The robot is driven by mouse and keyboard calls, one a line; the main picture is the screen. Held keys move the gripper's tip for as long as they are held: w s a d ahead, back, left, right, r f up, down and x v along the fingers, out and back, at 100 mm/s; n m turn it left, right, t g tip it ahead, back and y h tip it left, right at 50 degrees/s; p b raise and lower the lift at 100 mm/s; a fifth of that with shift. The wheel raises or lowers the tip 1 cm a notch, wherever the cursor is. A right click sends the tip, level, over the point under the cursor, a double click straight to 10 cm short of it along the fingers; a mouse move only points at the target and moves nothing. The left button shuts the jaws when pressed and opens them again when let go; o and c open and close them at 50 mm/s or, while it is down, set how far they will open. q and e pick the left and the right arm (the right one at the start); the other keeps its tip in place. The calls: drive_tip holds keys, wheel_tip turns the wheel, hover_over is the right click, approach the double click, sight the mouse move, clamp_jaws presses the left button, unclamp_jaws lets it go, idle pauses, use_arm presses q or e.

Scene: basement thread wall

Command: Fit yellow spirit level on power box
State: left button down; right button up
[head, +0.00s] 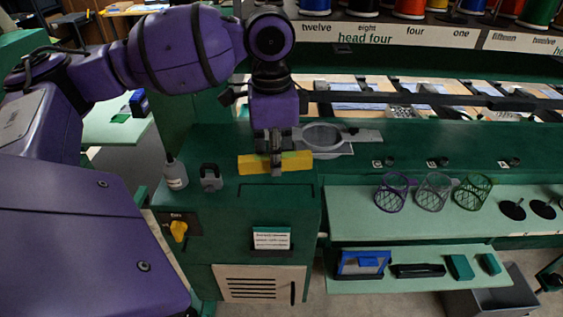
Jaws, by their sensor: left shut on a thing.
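The yellow spirit level (297,161) is a long yellow bar, seen above the green top of the power box (226,205). My left gripper (276,168) points down and is shut on the level near its middle. I cannot tell whether the level touches the box top or hangs just above it. A dark rectangular outline (277,191) is marked on the box top in front of the level. The box front carries a yellow rotary switch (179,230), a label and a vent grille. My right gripper is not in view.
A small bottle (175,173) and a grey padlock-like item (210,178) stand left of the level. A grey plate with a round opening (323,137) lies behind it. Wire baskets (433,192) and a lower shelf (405,283) with small items are at right.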

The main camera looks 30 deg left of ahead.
sight(276, 191)
use_arm(q)
drive_tip(key=shift+d+m, duration=0.1)
drive_tip(key=shift+m, duration=0.3)
drive_tip(key=shift+w, duration=0.1)
drive_tip(key=shift+f, duration=0.2)
drive_tip(key=shift+a+f, duration=0.2)
wheel_tip(276, 191, down, 4)
drive_tip(key=b, duration=0.3)
drive_tip(key=shift+f+b, duration=0.3)
drive_tip(key=shift+b, duration=0.1)
drive_tip(key=shift+f+p, duration=0.1)
drive_tip(key=shift+p, duration=0.2)
drive_tip(key=shift+f, duration=0.2)
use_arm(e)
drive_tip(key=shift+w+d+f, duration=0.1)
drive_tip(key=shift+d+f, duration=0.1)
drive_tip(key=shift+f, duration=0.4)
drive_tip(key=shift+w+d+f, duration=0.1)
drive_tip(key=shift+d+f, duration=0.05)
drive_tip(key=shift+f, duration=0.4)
